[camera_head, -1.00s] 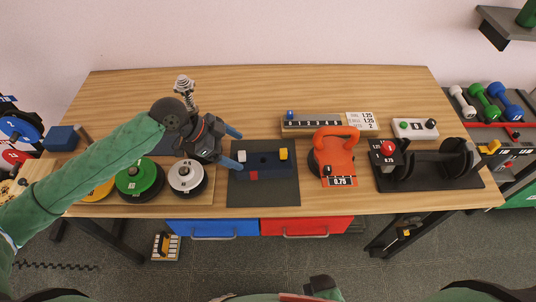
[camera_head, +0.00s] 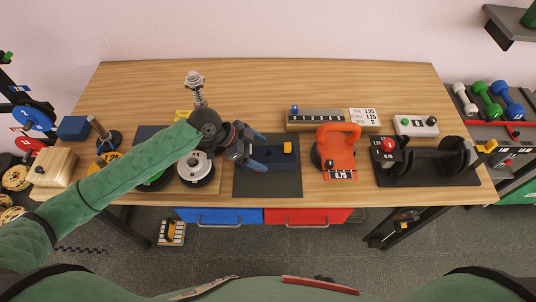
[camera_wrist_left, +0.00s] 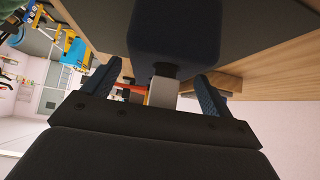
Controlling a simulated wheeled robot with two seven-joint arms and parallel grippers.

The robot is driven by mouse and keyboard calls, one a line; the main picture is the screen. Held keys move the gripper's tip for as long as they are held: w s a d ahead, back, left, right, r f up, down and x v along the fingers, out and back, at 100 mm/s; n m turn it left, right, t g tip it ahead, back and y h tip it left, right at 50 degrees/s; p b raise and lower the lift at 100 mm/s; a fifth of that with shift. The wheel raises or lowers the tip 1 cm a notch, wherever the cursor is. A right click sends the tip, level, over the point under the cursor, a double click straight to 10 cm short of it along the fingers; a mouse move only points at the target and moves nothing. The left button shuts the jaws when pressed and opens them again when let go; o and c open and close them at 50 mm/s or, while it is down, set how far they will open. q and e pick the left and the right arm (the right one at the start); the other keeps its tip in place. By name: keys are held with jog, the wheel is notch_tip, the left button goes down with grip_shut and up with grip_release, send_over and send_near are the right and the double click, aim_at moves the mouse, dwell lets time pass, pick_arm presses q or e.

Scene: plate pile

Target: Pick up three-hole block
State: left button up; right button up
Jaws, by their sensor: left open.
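The dark navy three-hole block (camera_head: 274,158) lies on a black mat (camera_head: 283,187) near the front of the table. My left gripper (camera_head: 250,157) is at the block's left end, covering that end in the head view. In the left wrist view, my left gripper (camera_wrist_left: 158,88) is open, with one blue finger on each side of a pale grey piece (camera_wrist_left: 163,92). The dark block (camera_wrist_left: 175,35) is close beyond it. I cannot tell whether the fingers touch anything. My right gripper is not in view.
An orange kettlebell (camera_head: 337,147) stands right of the mat. Weight discs, including a white one (camera_head: 195,168), sit left under my arm. The back of the table is mostly clear.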

pick_arm(q)
jog(key=c, duration=1.2)
jog(key=shift+r, duration=0.1)
